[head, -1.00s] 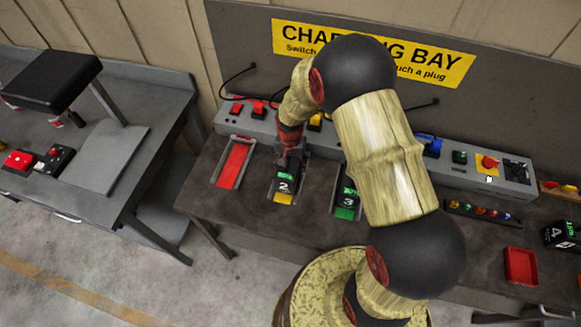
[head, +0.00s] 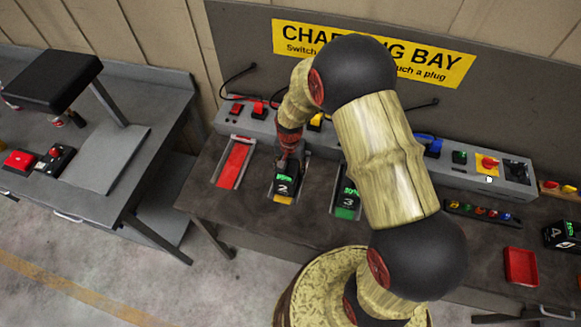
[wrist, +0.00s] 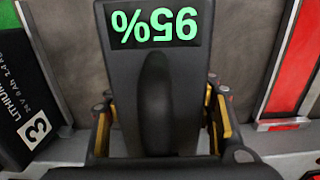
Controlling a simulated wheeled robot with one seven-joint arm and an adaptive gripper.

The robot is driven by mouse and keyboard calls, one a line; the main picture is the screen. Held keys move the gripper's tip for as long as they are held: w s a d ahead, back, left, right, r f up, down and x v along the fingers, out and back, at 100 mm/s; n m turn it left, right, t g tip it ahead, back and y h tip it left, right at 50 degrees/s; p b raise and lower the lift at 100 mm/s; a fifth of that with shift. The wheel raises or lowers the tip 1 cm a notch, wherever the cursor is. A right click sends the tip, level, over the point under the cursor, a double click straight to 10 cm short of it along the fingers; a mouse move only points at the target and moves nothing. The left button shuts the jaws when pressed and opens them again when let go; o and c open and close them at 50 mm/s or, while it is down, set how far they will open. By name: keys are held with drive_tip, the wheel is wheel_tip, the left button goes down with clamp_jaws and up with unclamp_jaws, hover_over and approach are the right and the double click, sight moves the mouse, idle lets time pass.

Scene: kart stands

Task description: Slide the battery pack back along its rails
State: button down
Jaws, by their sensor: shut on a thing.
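The battery pack (head: 283,186), black and marked 2 with a green readout, lies in the yellow-ended middle-left bay on the bench. In the wrist view the pack (wrist: 118,60) shows a green 95% readout, upside down, and a raised black handle (wrist: 155,105). My gripper (head: 288,163) reaches down onto the pack's rear part. In the wrist view its fingers (wrist: 163,120), with yellow pads, stand on either side of the handle and are shut on it. The rails under the pack are mostly hidden.
An empty red bay (head: 234,165) lies to the left. Battery pack 3 (head: 348,195) sits in a green bay to the right. Behind runs a grey switch panel (head: 465,172) with plugs and buttons. A red tray (head: 521,267) and pack 4 (head: 558,235) stand farther right.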

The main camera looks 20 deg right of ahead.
sight(287, 160)
drive_tip(key=shift+s+a+p, duration=0.15)
drive_tip(key=shift+s+a, duration=0.35)
drive_tip(key=shift+s, duration=0.3)
drive_tip(key=shift+s+a+p, duration=0.15)
drive_tip(key=shift+s+a, duration=0.35)
drive_tip(key=shift+s, duration=0.3)
drive_tip(key=c, duration=0.7)
unclamp_jaws()
drive_tip(key=shift+o, duration=0.2)
drive_tip(key=shift+w, duration=0.1)
wheel_tip(287, 160, up, 12)
